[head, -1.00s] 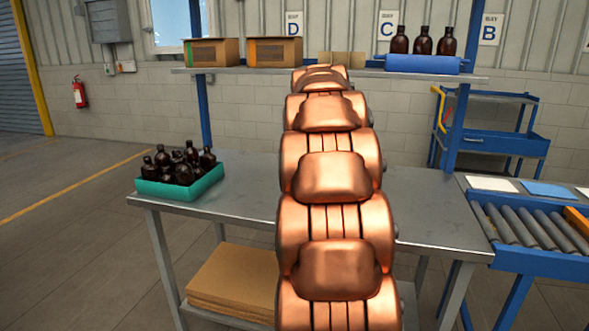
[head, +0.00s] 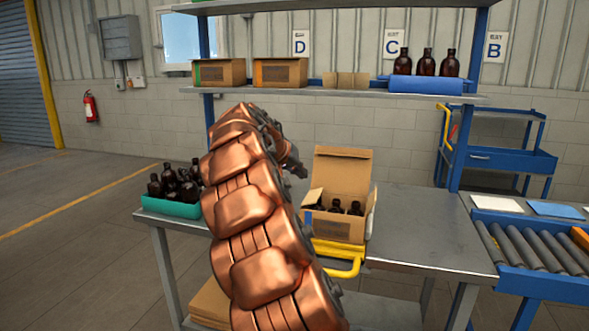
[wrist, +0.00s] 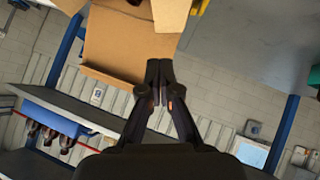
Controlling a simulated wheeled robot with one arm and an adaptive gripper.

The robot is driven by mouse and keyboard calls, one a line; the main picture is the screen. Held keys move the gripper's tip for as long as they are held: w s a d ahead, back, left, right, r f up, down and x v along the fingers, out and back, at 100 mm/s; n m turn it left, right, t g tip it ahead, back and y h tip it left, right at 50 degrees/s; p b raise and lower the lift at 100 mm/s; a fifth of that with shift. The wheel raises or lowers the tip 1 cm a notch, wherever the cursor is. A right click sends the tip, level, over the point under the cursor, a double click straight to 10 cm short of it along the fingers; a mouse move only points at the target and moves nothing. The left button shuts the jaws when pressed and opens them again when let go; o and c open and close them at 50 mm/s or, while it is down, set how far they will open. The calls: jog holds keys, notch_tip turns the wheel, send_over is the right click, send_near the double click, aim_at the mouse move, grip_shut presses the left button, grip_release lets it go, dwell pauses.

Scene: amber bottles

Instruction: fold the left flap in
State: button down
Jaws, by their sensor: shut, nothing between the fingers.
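The open cardboard box (head: 334,226) stands on the table with dark bottles (head: 335,206) inside. Its left flap (head: 313,197) sticks up at the left side. The tall back flap (head: 343,172) stands upright, and the right flap (head: 371,203) stands out at the right. My gripper (head: 303,172) is above and left of the left flap, close to the back flap's left edge. In the wrist view my gripper (wrist: 160,68) is shut and empty, its tips overlapping a broad cardboard panel (wrist: 128,45). I cannot tell whether they touch it.
A yellow-handled holder (head: 340,260) is at the box's front. A teal crate (head: 170,207) of amber bottles is to the left, partly behind my arm. A shelf (head: 330,93) with cartons and bottles spans the back. The table (head: 425,225) right of the box is clear.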

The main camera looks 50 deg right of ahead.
aim_at(318, 196)
jog(key=x, duration=0.5)
jog(key=shift+s+f, duration=0.3)
jog(key=shift+f, duration=0.25)
jog(key=shift+s+f, duration=0.25)
jog(key=shift+f, duration=0.25)
jog(key=shift+s+d+f+p, duration=0.1)
jog(key=shift+s+f+p, duration=0.15)
jog(key=shift+f, duration=0.4)
jog(key=shift+s+d+f+m+t+y+b, duration=0.1)
jog(key=shift+s+f+m+t+y+b, duration=0.25)
jog(key=shift+t+b, duration=0.4)
jog(key=shift+s+d+f+m+t+y+b, duration=0.1)
jog(key=shift+s+f+m+t+y+b, duration=0.3)
jog(key=shift+b, duration=0.45)
jog(key=shift+m+t, duration=0.25)
jog(key=shift+t, duration=0.3)
jog(key=shift+r, duration=0.2)
